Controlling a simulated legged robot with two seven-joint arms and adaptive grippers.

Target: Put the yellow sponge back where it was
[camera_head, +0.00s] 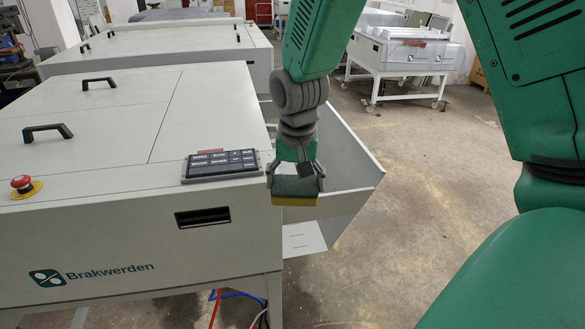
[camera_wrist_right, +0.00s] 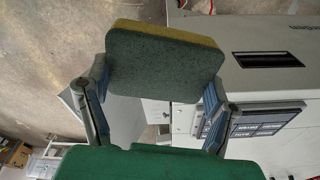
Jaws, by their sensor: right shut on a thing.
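The yellow sponge (camera_head: 294,201) has a dark green scouring side and is held in my right gripper (camera_head: 296,184). In the head view the sponge is at the lower end of the gripper, beside the right front corner of the machine, with its yellow side facing down. In the right wrist view the sponge (camera_wrist_right: 165,60) lies between the two fingers (camera_wrist_right: 155,100), dark green side toward the camera and a yellow edge along the top. The right gripper is shut on it. My left gripper is not in view.
The white Brakwerden machine (camera_head: 100,232) fills the left, with a control panel (camera_head: 221,164), a red emergency button (camera_head: 22,183) and black handles on top. A white tray (camera_head: 345,185) sticks out at its right side. Another machine (camera_head: 400,55) stands behind. Open floor (camera_head: 440,160) lies right.

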